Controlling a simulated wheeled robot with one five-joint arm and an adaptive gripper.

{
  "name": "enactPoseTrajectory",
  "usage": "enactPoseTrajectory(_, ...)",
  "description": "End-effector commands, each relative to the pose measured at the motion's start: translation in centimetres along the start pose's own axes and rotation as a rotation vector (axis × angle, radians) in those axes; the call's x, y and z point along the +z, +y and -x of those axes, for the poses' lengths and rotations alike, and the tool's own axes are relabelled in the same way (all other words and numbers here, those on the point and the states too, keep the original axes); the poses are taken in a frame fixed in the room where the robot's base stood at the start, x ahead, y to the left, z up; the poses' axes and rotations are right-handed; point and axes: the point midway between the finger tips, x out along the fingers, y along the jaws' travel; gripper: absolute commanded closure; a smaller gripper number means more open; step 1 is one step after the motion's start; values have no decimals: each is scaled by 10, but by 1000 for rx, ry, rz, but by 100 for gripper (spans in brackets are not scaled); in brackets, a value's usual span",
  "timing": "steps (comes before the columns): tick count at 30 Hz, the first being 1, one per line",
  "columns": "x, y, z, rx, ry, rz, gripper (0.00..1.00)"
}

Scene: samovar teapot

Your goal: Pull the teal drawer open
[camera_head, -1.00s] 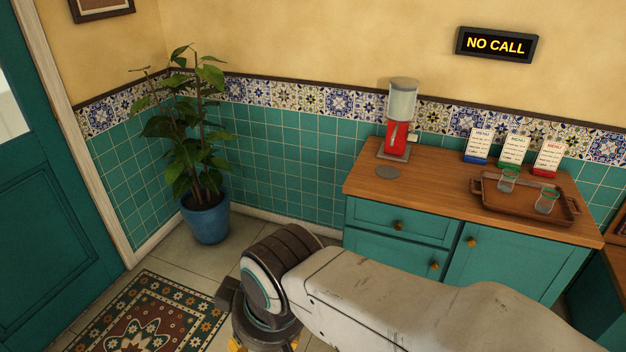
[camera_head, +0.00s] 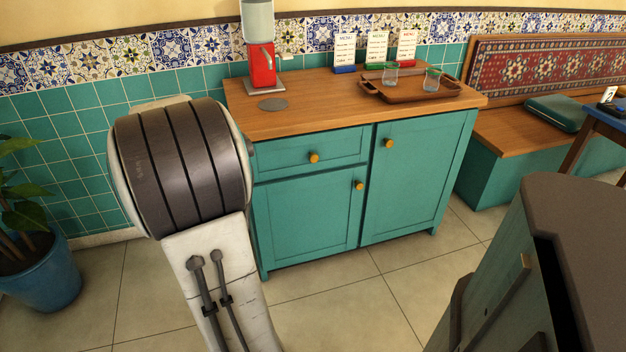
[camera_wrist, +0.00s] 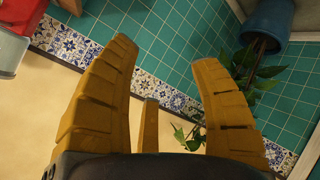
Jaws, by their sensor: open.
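The teal drawer (camera_head: 309,153) is in the upper left of the teal cabinet (camera_head: 420,175) in the head view. In the head view my arm stands left of the cabinet and my gripper is out of sight.
A red dispenser (camera_head: 262,66) and a brown tray (camera_head: 411,91) with two glasses stand on the wooden top, with menu cards behind. A potted plant (camera_head: 40,275) is at left. A dark piece of furniture (camera_head: 575,260) is at front right. Floor before the cabinet is clear.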

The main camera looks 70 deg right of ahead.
Motion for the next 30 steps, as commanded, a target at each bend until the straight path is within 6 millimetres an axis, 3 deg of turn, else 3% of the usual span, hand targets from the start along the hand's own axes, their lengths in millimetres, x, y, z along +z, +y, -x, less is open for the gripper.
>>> enactPoseTrajectory(1, 36, 3, -35, 58, -15, 23, 43)
enactPoseTrajectory(3, 69, 21, -64, 139, -27, 70, 43)
enactPoseTrajectory(9, 179, 68, -127, 363, -102, 213, 43)
enactPoseTrajectory(15, 284, 100, -157, 541, -209, 348, 43)
enactPoseTrajectory(18, 325, 110, -162, 605, -259, 402, 43)
enactPoseTrajectory(24, 378, 120, -165, 682, -332, 474, 43)
enactPoseTrajectory(30, 396, 127, -167, 710, -359, 501, 43)
